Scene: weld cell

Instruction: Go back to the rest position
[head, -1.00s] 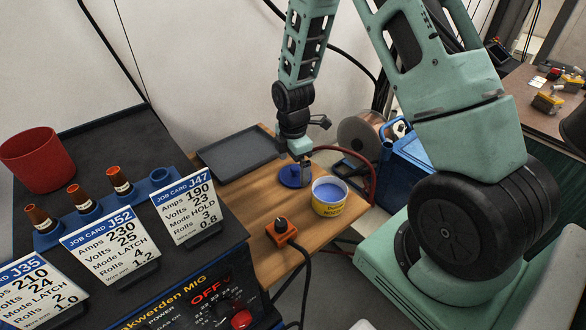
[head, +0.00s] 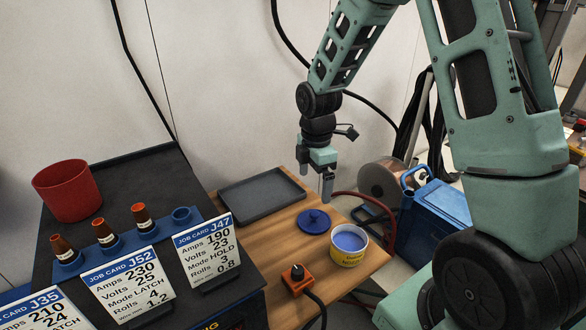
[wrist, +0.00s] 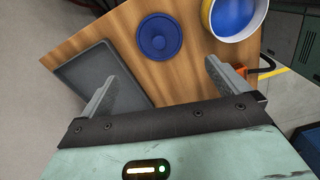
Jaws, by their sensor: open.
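My gripper (head: 315,184) is open and empty. It hangs above the wooden bench, between the grey tray and the blue lid, touching neither. In the wrist view my gripper's two fingers (wrist: 160,86) are spread wide with nothing between them. The round blue lid (head: 314,221) lies flat on the bench, and it also shows in the wrist view (wrist: 158,37). The yellow tub (head: 348,252) with blue contents stands open beside it, and part of it shows at the top of the wrist view (wrist: 209,22).
The grey tray (head: 262,195) lies empty on the wooden bench (head: 330,281). An orange box with a black knob (head: 297,279) sits near the front edge. A red cup (head: 68,191), a blue nozzle rack (head: 125,243) and job cards stand left. A blue case (head: 432,225) is at right.

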